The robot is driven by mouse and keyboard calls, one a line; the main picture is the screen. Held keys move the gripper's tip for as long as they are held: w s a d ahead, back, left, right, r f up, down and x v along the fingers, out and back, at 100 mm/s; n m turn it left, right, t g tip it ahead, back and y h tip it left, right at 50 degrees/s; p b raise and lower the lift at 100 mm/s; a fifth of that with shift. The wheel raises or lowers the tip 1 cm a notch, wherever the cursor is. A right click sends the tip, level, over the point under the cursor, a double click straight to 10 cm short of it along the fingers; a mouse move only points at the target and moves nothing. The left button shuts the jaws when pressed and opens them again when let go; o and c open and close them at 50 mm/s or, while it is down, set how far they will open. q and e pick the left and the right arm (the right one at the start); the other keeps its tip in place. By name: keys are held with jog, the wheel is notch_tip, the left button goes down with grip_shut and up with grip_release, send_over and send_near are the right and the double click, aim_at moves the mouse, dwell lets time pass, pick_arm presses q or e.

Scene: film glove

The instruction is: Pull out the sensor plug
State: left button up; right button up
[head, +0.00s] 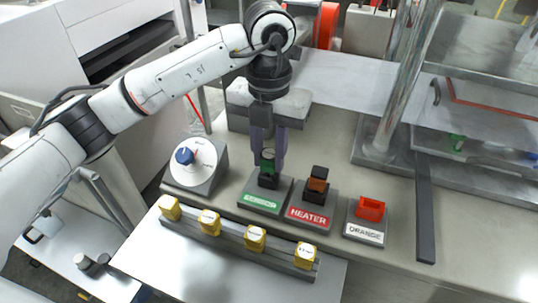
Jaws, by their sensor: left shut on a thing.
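A green plug (268,167) is at the black socket on the block with the green label (263,200); I cannot read this label clearly. My left gripper (268,154) points straight down from above and is shut on the green plug. The fingers hide part of it, and I cannot tell how deep the plug sits in the socket. My right gripper is not in view.
To the right stand a brown plug (317,184) on the red HEATER block and a red-orange socket (371,208) on the ORANGE block. A dial (194,162) is on the left. Several yellow pieces (255,238) line a rail in front. A metal post (405,80) rises behind right.

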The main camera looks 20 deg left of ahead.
aim_at(269, 153)
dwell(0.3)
pick_arm(q)
jog(key=shift+r+p, duration=1.4)
jog(key=shift+r, duration=0.65)
jog(key=shift+r, duration=0.1)
jog(key=shift+r+p, duration=0.9)
jog(key=shift+r, duration=0.5)
